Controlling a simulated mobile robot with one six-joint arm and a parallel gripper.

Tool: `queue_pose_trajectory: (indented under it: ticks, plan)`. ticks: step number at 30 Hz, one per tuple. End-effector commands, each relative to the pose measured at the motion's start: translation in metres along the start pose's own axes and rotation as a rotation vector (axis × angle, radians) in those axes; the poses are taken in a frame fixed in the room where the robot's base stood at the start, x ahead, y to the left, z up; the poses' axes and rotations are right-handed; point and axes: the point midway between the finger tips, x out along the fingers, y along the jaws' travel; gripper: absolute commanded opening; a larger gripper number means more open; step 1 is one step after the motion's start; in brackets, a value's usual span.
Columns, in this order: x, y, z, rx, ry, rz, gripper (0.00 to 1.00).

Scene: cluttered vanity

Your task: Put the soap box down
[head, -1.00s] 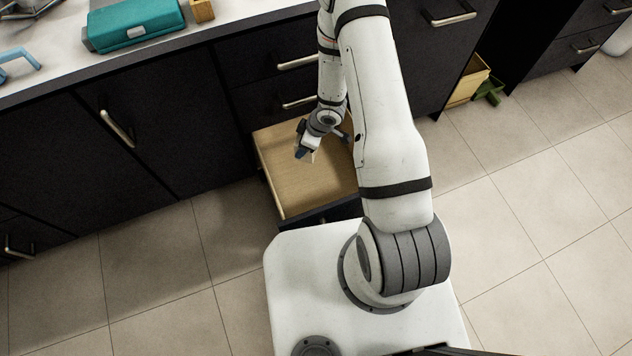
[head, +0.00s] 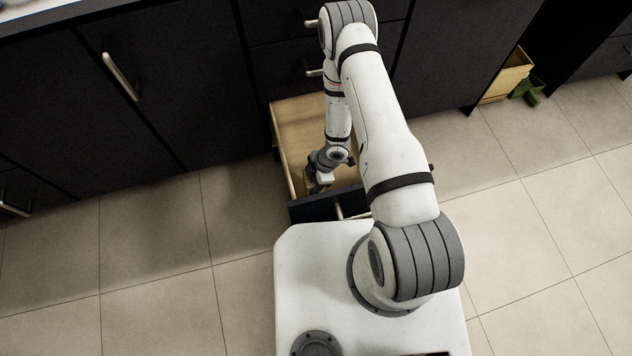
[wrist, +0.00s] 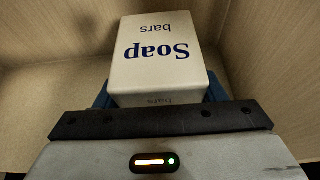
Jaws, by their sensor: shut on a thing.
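The soap box (wrist: 158,62) is a pale carton with blue "Soap bars" lettering, seen upside down in the wrist view. My gripper (wrist: 160,92) is shut on it, with blue fingers showing at both sides of the box. In the head view my gripper (head: 321,184) is inside the open drawer, near its front panel. The drawer (head: 296,128) has a bare light wood bottom and a dark front. I cannot tell whether the box touches the drawer bottom.
The drawer's left side wall (head: 284,152) and dark front panel (head: 313,209) stand close around my gripper. Dark cabinets (head: 180,90) with metal handles line the back.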

Motion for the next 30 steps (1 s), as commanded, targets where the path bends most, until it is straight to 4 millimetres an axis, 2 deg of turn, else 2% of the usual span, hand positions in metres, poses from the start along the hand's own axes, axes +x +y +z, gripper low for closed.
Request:
queue_pose_trajectory:
  ticks: [1,7,12,24,25,30]
  plan:
    - [0.008,0.0,0.003,0.0,0.0,0.0,0.35]
    - [0.021,0.0,0.009,0.002,0.0,0.001,0.35]
    - [0.044,0.0,0.019,0.003,0.0,0.001,0.35]
    - [0.049,0.001,0.021,0.003,0.0,0.002,0.35]
    - [0.048,0.001,0.021,0.003,0.0,0.002,0.66]
    - [0.048,0.001,0.021,0.003,0.0,0.002,0.8]
